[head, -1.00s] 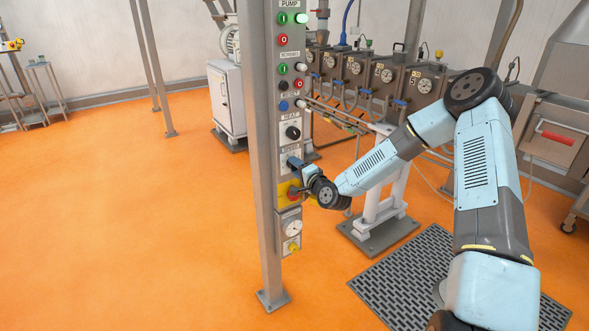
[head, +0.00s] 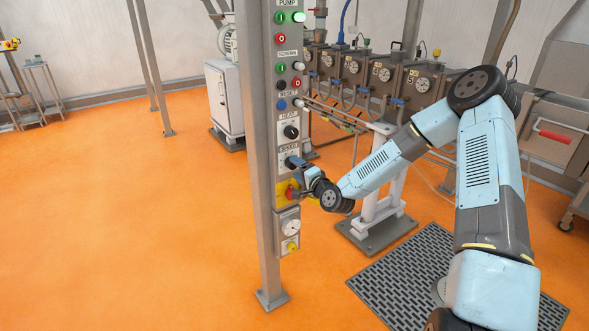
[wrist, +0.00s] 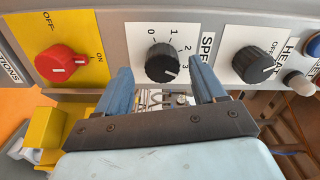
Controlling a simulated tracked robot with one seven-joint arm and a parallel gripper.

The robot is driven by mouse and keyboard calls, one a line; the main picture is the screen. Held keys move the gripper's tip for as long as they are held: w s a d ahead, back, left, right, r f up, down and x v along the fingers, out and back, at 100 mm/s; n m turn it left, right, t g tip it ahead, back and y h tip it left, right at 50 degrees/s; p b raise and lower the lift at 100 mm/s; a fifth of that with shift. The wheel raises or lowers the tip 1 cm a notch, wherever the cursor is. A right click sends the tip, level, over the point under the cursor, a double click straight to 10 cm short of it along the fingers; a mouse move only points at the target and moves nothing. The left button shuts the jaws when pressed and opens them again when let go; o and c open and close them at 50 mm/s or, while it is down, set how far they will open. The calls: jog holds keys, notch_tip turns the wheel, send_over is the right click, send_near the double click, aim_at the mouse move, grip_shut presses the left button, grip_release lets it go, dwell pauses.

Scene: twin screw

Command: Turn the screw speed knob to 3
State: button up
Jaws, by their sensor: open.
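The black screw speed knob (wrist: 162,63) sits on a white plate marked 0 to 3 in the wrist view. Its white mark points to the lower right, close to the 3. In the head view the speed plate (head: 287,154) is on the narrow control panel, with the knob partly hidden by the fingers. My gripper (wrist: 160,68) is open, its two blue fingers on either side of the knob in the picture with gaps to both sides. Whether the fingertips reach past the knob's face is hard to tell. My gripper also shows in the head view (head: 297,164).
A red switch (wrist: 62,63) on a yellow plate lies left of the knob in the wrist view. The black heat knob (wrist: 254,64) lies to its right. A grey post (head: 256,170) carries the panel. The orange floor (head: 130,220) is clear on the left.

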jog(key=v, duration=1.1)
jog(key=shift+s+d, duration=0.25)
jog(key=shift+s, duration=0.05)
jog(key=s+d+r+n+g+h, duration=0.7)
jog(key=s+d+r+n+h, duration=0.3)
jog(key=d+r, duration=0.45)
jog(key=s+r, duration=0.4)
jog(key=s, duration=0.4)
jog(key=s+d+r+g, duration=0.1)
jog(key=s+r, duration=0.4)
jog(key=s, duration=0.3)
jog(key=s+r+m+g, duration=0.1)
jog(key=s+r, duration=0.3)
jog(key=s, duration=0.4)
jog(key=shift+d+r, duration=0.25)
